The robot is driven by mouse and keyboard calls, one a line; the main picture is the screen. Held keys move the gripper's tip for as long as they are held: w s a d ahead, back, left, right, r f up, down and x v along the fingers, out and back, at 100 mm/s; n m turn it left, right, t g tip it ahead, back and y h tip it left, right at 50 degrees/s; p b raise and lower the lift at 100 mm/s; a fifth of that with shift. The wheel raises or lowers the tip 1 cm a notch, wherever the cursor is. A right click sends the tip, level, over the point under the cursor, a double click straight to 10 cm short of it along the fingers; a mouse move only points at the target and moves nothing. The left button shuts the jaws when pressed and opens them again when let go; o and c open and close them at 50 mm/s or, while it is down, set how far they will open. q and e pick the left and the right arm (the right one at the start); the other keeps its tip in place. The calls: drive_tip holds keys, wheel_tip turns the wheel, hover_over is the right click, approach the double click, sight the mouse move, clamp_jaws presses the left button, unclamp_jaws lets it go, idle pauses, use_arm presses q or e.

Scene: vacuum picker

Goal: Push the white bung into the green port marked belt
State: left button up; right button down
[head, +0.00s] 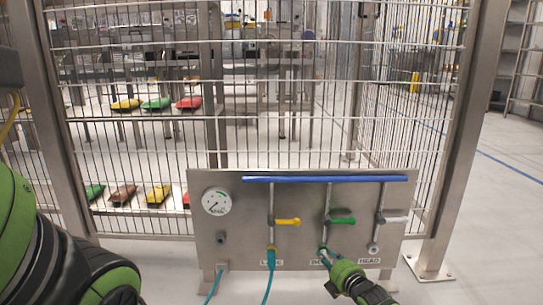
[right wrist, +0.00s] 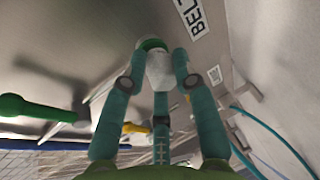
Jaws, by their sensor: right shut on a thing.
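My right gripper (head: 325,257) is at the lower middle of the steel panel, below the green-handled valve. In the right wrist view its teal fingers (right wrist: 158,75) are closed around the white bung (right wrist: 158,70). The green port (right wrist: 152,44) shows as a rim just past the bung's far end, beside a label reading "BEL" (right wrist: 190,15), cut off by the frame edge. The bung lines up closely with the port, but I cannot tell whether it is inside. In the head view my fingers mostly hide bung and port. My left gripper is out of view.
The steel panel (head: 300,205) carries a gauge (head: 216,201), a blue pipe (head: 325,179) and valves with yellow (head: 287,222), green (head: 342,221) and pale (head: 395,219) handles. A teal hose (head: 270,275) hangs from the left port. A wire fence (head: 140,75) stands behind.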

drive_tip(key=shift+w+d, duration=0.2)
idle(0.5)
drive_tip(key=c, duration=0.9)
unclamp_jaws()
drive_tip(key=shift+a, duration=0.1)
